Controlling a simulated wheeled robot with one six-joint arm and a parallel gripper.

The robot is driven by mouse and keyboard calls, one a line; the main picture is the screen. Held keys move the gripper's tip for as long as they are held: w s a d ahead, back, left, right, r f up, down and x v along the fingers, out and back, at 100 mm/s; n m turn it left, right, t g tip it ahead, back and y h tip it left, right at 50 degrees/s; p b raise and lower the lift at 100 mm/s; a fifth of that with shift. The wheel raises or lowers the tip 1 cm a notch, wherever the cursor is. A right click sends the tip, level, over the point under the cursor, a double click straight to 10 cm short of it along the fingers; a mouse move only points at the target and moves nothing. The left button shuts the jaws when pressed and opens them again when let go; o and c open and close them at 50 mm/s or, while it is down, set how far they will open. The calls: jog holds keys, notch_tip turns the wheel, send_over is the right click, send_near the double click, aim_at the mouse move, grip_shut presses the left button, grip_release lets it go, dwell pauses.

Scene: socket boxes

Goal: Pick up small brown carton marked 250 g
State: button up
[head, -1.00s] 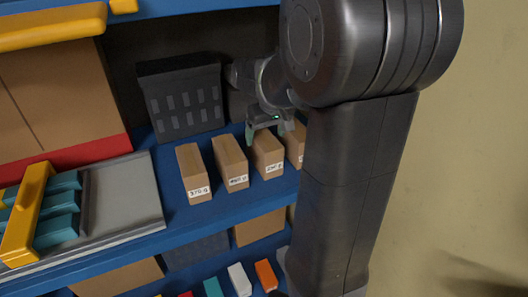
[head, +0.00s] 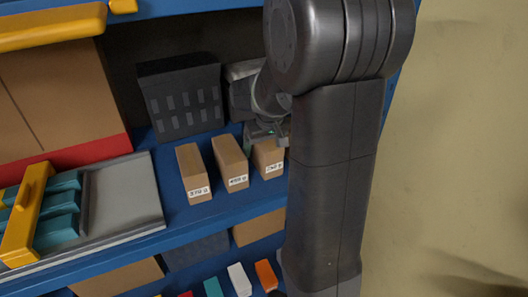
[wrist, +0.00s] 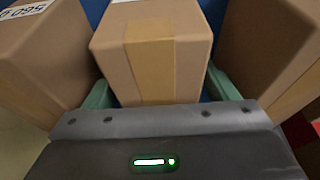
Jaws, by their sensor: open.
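The small brown carton with a blurred label that looks like 250 g (head: 268,158) stands upright on the blue shelf, third from the left in the head view. My gripper (head: 266,132) is at its upper rear, partly hidden by my arm. In the wrist view, a taped brown carton (wrist: 152,50) sits ahead of my gripper (wrist: 162,92). The green fingers are open, one towards each side of it.
Two similar cartons, marked about 370 g (head: 193,173) and 490 g (head: 230,162), stand to the left. In the wrist view, a carton marked 560 g (wrist: 38,55) and another carton (wrist: 275,55) flank the middle one closely. A dark crate (head: 180,98) stands behind.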

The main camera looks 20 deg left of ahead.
jog(key=shift+f, duration=0.1)
dwell(0.3)
jog(key=c, duration=1.2)
